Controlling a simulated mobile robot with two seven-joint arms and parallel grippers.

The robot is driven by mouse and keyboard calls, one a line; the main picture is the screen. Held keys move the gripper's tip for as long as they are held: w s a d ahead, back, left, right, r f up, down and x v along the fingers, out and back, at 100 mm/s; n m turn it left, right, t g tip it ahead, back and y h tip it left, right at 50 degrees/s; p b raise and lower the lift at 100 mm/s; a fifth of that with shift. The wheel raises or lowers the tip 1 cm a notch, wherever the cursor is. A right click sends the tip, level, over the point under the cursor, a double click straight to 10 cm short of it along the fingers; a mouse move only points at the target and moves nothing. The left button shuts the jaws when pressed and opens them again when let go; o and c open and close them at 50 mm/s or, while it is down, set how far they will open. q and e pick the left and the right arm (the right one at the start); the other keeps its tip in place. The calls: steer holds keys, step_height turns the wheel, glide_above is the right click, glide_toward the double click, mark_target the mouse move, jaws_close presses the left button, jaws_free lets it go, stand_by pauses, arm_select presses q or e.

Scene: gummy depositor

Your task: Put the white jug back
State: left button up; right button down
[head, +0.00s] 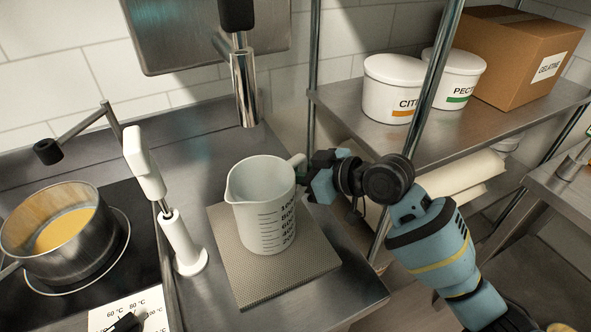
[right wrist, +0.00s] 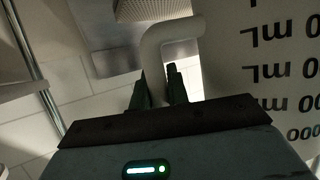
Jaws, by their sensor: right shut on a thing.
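The white jug (head: 262,212) with black volume marks stands upright at the square textured mat (head: 238,285) on the steel counter. I cannot tell whether its base touches the mat. Its handle points right, toward my right gripper (head: 303,172). In the right wrist view the jug's side (right wrist: 275,60) fills the right, and my right gripper (right wrist: 162,88) is shut on the jug's handle (right wrist: 153,55). My left gripper is not in view.
A pot (head: 68,235) of yellow liquid sits on the hob at left, beside a white stick-like tool in a stand (head: 181,245). A steel post (head: 430,110) rises close to my right arm. White tubs (head: 388,92) and a cardboard box (head: 510,58) fill the shelf at right.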

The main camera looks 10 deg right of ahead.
steer(key=shift+f, duration=0.25)
steer(key=c, duration=1.5)
jaws_free()
steer(key=shift+o, duration=1.1)
steer(key=v, duration=0.8)
steer(key=shift+f, duration=0.1)
